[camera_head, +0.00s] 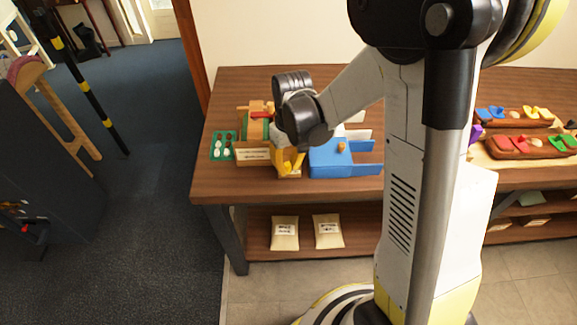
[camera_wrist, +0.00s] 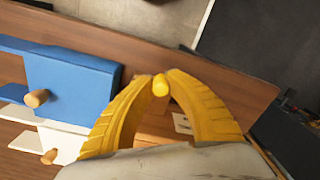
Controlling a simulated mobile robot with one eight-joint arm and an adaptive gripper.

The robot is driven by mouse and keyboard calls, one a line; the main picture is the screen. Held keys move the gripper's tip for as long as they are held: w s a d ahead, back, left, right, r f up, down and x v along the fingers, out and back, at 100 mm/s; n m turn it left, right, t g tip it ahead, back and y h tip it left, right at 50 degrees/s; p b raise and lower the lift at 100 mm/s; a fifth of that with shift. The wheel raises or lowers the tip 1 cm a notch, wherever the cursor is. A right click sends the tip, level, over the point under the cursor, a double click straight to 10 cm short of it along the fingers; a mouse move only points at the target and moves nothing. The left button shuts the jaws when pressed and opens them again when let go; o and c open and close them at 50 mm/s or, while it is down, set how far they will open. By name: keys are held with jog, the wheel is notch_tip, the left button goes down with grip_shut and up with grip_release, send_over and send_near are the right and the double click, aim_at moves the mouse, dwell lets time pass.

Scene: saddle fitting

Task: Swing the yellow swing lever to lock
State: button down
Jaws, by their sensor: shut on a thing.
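My gripper (camera_head: 289,164) is low over the front left part of the wooden table, its yellow fingers pointing down. In the wrist view my gripper's fingertips (camera_wrist: 164,80) close on a small round yellow end, which I take to be the yellow swing lever (camera_wrist: 160,87). The rest of the lever is hidden behind the fingers and wrist. In the head view I cannot tell the lever from the yellow fingers. A wooden fixture with green and red parts (camera_head: 257,113) stands just left of my wrist, partly covered by it. The lever's angle cannot be made out.
A blue drawer box (camera_head: 326,160) stands close right of my gripper; it also shows in the wrist view (camera_wrist: 70,85). A labelled wooden block (camera_head: 252,156) and a green tray with white eggs (camera_head: 216,153) are to the left. Two bags (camera_head: 285,232) lie on the lower shelf.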

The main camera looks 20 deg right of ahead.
jog(key=m, duration=0.1)
jog(key=w+m, duration=0.1)
jog(key=m, duration=0.1)
jog(key=a+m, duration=0.1)
jog(key=shift+w+m+b, duration=0.35)
jog(key=shift+m, duration=0.05)
jog(key=shift+w+m+t, duration=0.15)
jog(key=shift+w+m, duration=0.35)
jog(key=shift+m, duration=0.7)
jog(key=shift+w+m+t, duration=0.15)
jog(key=shift+w+m, duration=0.35)
jog(key=shift+m, duration=0.7)
jog(key=c, duration=1.3)
grip_release()
jog(key=shift+w, duration=0.1)
jog(key=shift+c, duration=0.2)
notch_tip(320, 180, up, 12)
jog(key=shift+s+d, duration=0.2)
